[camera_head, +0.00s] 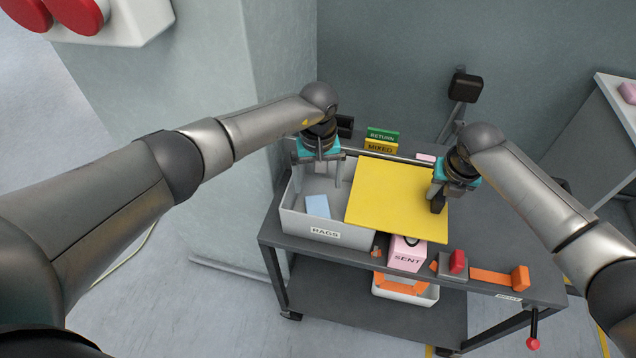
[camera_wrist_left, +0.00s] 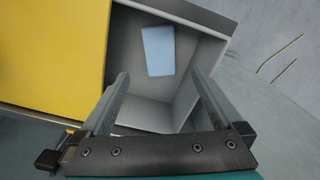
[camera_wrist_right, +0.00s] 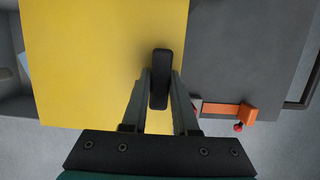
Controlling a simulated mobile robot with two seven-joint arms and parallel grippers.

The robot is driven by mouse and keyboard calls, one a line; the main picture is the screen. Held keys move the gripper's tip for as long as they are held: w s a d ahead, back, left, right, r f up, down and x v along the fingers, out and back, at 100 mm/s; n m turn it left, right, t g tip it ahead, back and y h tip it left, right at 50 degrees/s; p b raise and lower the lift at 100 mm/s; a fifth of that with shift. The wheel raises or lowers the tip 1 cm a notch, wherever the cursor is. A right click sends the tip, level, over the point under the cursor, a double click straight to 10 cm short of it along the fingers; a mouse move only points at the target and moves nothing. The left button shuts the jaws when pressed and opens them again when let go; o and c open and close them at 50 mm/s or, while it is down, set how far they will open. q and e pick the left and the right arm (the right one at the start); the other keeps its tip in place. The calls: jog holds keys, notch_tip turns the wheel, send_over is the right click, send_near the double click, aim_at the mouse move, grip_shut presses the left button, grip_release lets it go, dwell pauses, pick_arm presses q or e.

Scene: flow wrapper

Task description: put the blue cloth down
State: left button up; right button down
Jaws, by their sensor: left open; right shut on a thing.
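The blue cloth (camera_head: 317,206) lies flat inside the white bin labelled RAGS (camera_head: 310,233). The cloth also shows in the left wrist view (camera_wrist_left: 158,51), on the bin floor. My left gripper (camera_head: 320,184) is open and empty above the bin, apart from the cloth. My right gripper (camera_head: 437,205) is shut on a black handle (camera_wrist_right: 160,80) at the right edge of a yellow panel (camera_head: 390,195). The panel covers the right part of the bin, so that part is hidden.
The grey cart (camera_head: 340,258) carries the bin. A pink SENT box (camera_head: 406,255) sits at its front edge, with a red part (camera_head: 457,261) and an orange part (camera_head: 520,278) to the right. Green RETURN (camera_head: 382,135) and yellow MIXED (camera_head: 380,147) signs stand behind. A wall is close on the left.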

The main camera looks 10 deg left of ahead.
aim_at(373, 187)
pick_arm(q)
notch_tip(373, 187, up, 12)
jog(key=shift+f, duration=0.15)
pick_arm(e)
jog(key=shift+w+d+r, duration=0.1)
dwell(0.3)
jog(key=shift+a, duration=4.45)
jog(key=shift+a+b, duration=0.95)
jog(key=shift+a, duration=1.85)
pick_arm(q)
jog(key=shift+f, duration=0.95)
pick_arm(e)
jog(key=c, duration=0.6)
grip_release()
